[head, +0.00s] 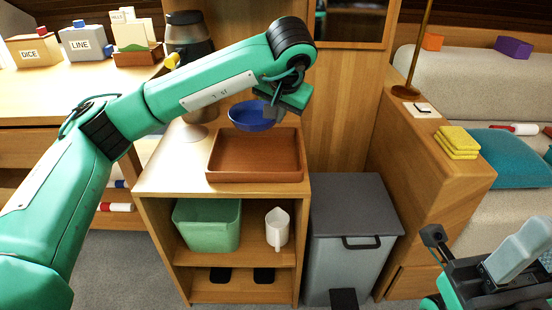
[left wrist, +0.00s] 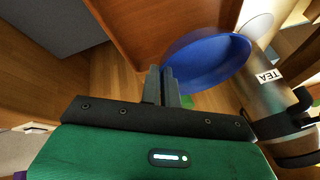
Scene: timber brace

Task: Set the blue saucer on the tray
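The blue saucer (head: 250,118) is in my left gripper (head: 273,110), which is shut on its rim. The saucer is held tilted above the far part of the brown tray (head: 255,177) and appears apart from it. The left wrist view shows the two fingers (left wrist: 161,86) close together at the edge of the saucer (left wrist: 208,66), with the tray (left wrist: 145,25) behind. The tray lies empty on top of the small wooden cabinet. My right gripper (head: 480,262) is at the lower right, partly cut off, and its opening is unclear.
A flask labelled TEA (left wrist: 268,88) stands beyond the tray; it also shows in the head view (head: 188,40). The cabinet's shelves hold a green bin (head: 207,225) and a white jug (head: 277,229). A grey pedal bin (head: 350,240) stands to the right. Yellow sponges (head: 458,142) lie on the wooden ledge.

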